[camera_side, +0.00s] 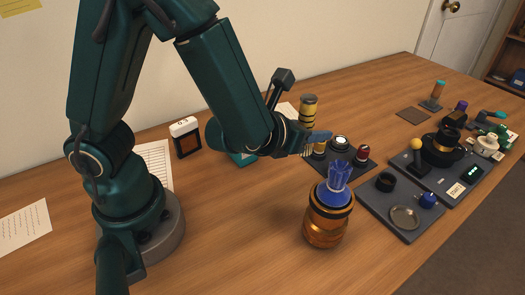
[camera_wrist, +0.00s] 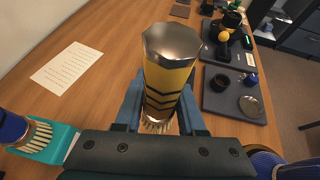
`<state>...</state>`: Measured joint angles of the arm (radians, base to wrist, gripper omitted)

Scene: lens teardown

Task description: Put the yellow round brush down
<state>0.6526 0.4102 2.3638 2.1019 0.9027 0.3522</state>
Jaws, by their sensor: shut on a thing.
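The yellow round brush (camera_side: 308,106) has black bands and a metal cap. In the side view it is upright, with its bristles down. In the wrist view the brush (camera_wrist: 167,75) stands between my two blue fingers, bristles at the lower end. My gripper (camera_side: 318,137) is shut on it; the fingers also show in the wrist view (camera_wrist: 160,112). The brush appears held above the table, near the back edge of a small dark tray (camera_side: 350,168). I cannot tell the gap beneath the bristles.
Dark trays with parts (camera_side: 372,207) lie to the right. Bare wood lies left of the barrel.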

